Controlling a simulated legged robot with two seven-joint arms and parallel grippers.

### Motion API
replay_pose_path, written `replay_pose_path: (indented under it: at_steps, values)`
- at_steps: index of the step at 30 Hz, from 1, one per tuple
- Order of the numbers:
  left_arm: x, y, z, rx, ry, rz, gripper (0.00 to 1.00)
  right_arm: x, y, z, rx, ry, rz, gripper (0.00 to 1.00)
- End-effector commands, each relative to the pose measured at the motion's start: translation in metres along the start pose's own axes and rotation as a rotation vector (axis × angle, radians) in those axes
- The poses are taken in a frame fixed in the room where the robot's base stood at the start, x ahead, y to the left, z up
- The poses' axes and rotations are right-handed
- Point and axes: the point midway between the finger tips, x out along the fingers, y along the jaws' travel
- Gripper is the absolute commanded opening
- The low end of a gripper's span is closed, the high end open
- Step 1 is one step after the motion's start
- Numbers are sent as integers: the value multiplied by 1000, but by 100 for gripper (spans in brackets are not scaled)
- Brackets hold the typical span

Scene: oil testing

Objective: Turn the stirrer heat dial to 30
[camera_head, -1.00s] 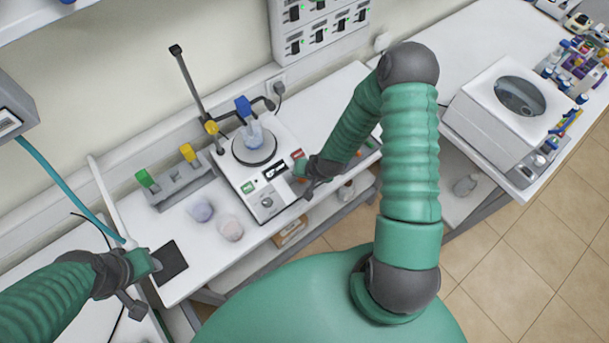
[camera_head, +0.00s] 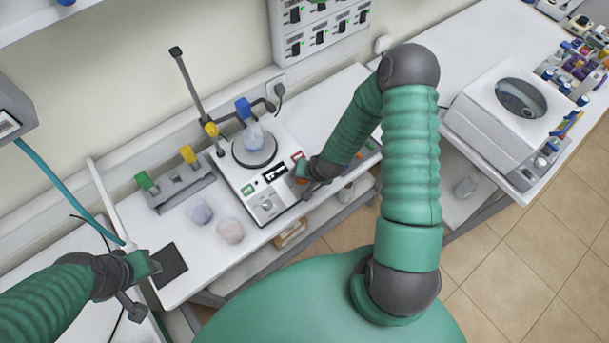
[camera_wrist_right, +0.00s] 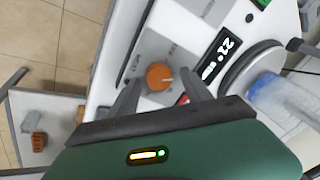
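The stirrer (camera_head: 262,176) is a white unit on the bench, with a flask (camera_head: 253,137) over its round plate. In the right wrist view its orange heat dial (camera_wrist_right: 159,76) has a small pale mark. The lit display (camera_wrist_right: 216,58) beside it appears to read about 21°. My right gripper (camera_wrist_right: 163,92) is open, with one finger on each side of the dial and visible gaps between. In the head view my right gripper (camera_head: 303,178) hides the dial at the stirrer's front right. My left gripper (camera_head: 148,270) is over the bench's left end, its fingers unclear.
A stand rod (camera_head: 190,88) with clamps rises behind the stirrer. A grey rack (camera_head: 178,187) with green and yellow pieces and two small containers (camera_head: 230,231) stand left of it. A black pad (camera_head: 170,264) lies near the left end. A white machine (camera_head: 508,105) stands far right.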

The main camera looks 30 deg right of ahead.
Motion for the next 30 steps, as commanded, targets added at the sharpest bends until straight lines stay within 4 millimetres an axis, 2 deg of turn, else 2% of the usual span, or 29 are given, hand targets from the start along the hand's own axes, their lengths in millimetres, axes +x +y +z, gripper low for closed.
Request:
replay_pose_path:
  at_steps: [5, 8, 11, 18, 26, 27, 30]
  values:
    - [0, 0, 0, 0, 0, 0, 36, -1, 0, 1, 0, -2, 0, 57]
    - [2, 0, 0, 0, 0, 0, 36, -8, 1, 1, 0, -1, 0, 57]
    - [6, 0, 1, 0, 0, 0, 36, -25, 1, 0, -1, 0, 0, 57]
    - [11, 0, 3, 0, 0, 0, 36, -85, 2, -1, 0, 2, 2, 57]
    - [7, 0, 2, 0, 0, 0, 36, -142, 1, -3, 1, 3, 4, 57]
    - [-9, 0, -2, 0, -1, 0, 36, -152, -2, -4, 2, -6, 2, 57]
    - [-28, 0, -7, 0, 1, 0, 36, -159, -3, -4, 3, -9, 1, 57]
